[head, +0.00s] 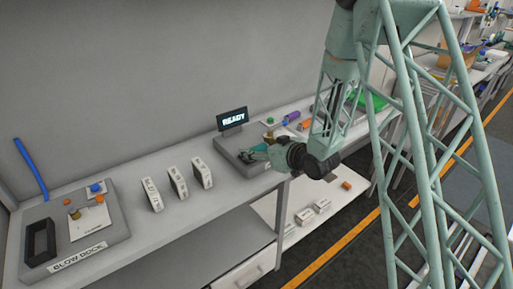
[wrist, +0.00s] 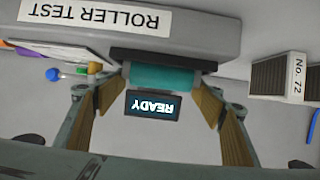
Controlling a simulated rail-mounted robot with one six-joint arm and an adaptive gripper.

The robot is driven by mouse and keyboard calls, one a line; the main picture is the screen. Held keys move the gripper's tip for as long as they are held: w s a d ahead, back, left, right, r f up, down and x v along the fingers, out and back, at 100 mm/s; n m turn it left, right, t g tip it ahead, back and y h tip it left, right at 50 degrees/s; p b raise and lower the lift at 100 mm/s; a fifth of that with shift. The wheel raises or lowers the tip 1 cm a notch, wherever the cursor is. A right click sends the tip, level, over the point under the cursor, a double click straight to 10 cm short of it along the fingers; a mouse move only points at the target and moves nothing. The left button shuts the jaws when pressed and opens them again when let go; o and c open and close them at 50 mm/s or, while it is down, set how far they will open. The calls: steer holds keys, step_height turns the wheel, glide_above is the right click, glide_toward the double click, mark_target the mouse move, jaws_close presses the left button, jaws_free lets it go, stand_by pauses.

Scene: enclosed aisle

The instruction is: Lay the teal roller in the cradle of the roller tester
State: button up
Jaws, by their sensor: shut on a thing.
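The teal roller (wrist: 162,79) lies crosswise between the tan-padded fingers of my gripper (wrist: 160,85) in the wrist view. My gripper is shut on it. The roller is right against the dark cradle (wrist: 164,56) of the roller tester (wrist: 230,35) in that view, and the dark edge hides part of it. I cannot tell whether it rests in the cradle or hangs just over it. In the head view my gripper (head: 257,152) is low over the grey tester (head: 228,144), and the roller is hard to make out there. The tester's screen (head: 233,119) reads READY.
Three white labelled boxes (head: 177,183) stand left of the tester. The blow dock (head: 110,235) is at the bench's far left. Right of the tester are a purple cylinder (head: 291,117), a green item (head: 270,121) and an orange block (head: 303,126). The bench between boxes and dock is clear.

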steer(key=shift+f, duration=0.1)
steer(key=o, duration=1)
steer(key=shift+v, duration=5.95)
